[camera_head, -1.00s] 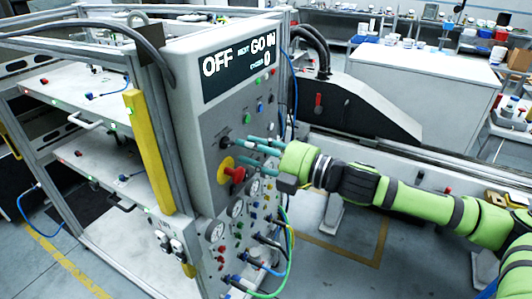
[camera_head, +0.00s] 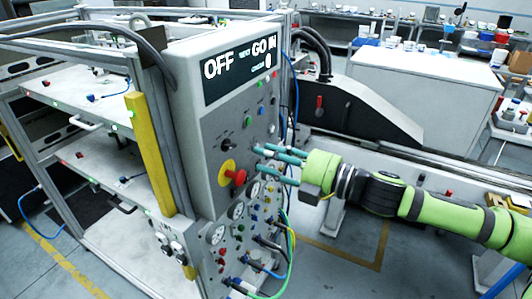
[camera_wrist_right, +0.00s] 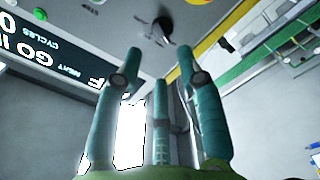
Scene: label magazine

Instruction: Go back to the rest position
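My right gripper (camera_head: 265,158) is in front of the grey control panel (camera_head: 203,130), to the right of the red emergency button (camera_head: 238,177) on its yellow plate. Its teal fingers are spread and hold nothing. The right wrist view shows the open gripper (camera_wrist_right: 160,62) with the black selector knob (camera_wrist_right: 163,26) beyond the fingertips, apart from them. The knob also shows on the panel in the head view (camera_head: 227,145). The display (camera_head: 235,71) reads OFF and GO IN. My left gripper is not in view.
A framed machine with white shelves (camera_head: 70,85) and a yellow post (camera_head: 147,150) stands left of the panel. Gauges and hoses (camera_head: 288,240) sit low on the panel. A white cabinet (camera_head: 420,90) stands behind my right arm. Open floor lies below the arm.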

